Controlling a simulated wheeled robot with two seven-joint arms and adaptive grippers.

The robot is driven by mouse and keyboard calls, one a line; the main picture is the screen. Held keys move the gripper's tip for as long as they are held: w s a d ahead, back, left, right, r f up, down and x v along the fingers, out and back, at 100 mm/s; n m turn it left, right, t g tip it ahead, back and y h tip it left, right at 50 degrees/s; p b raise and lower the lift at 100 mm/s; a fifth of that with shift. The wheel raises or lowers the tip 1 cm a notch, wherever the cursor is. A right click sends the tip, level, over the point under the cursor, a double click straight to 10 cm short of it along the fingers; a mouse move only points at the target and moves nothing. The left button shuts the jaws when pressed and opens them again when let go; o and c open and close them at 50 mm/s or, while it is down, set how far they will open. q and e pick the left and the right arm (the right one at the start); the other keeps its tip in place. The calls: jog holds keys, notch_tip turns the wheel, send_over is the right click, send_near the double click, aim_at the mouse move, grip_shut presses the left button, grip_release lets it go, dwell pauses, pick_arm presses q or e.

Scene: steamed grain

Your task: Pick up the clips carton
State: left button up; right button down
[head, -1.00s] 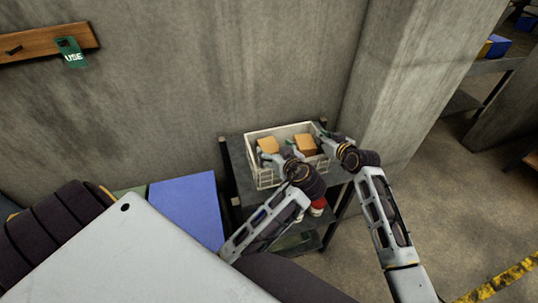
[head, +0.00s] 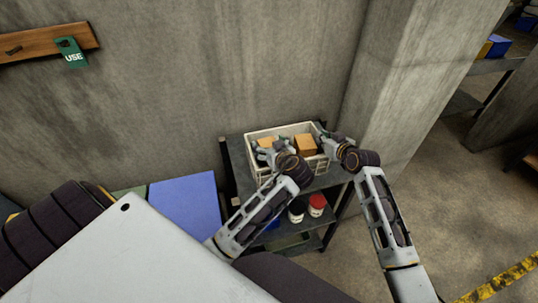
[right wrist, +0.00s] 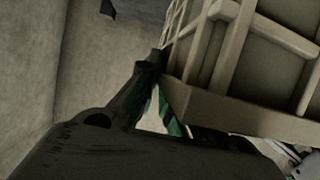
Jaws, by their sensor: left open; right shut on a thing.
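A pale slatted crate (head: 319,164) stands on top of a dark shelf rack, with two orange-brown cartons inside. The right carton (head: 306,146) shows clearly; the left carton (head: 265,142) is partly covered by my left gripper. No label can be read, so I cannot tell which is the clips carton. My left gripper (head: 268,151) is open at the left carton, over the crate's left part. My right gripper (head: 322,138) is shut on the crate's right end wall. In the right wrist view the crate (right wrist: 232,60) fills the upper right, against the dark finger.
The dark rack (head: 232,160) has a lower shelf with a red-lidded jar (head: 317,203) and a dark-lidded jar (head: 296,210). A blue box (head: 186,210) is to the left. A concrete wall and pillar (head: 400,90) stand close behind and to the right.

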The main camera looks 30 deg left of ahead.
pick_arm(q)
jog(key=shift+w+a+f, duration=0.1)
jog(key=shift+a, duration=0.05)
pick_arm(e)
jog(key=shift+s+f, duration=0.15)
jog(key=shift+f, duration=0.2)
pick_arm(q)
jog(key=c, duration=1.7)
jog(key=shift+r, duration=5.1)
jog(key=shift+w+f, duration=0.1)
pick_arm(e)
jog(key=c, duration=1.5)
grip_release()
jog(key=shift+a+r, duration=0.1)
jog(key=shift+r, duration=0.05)
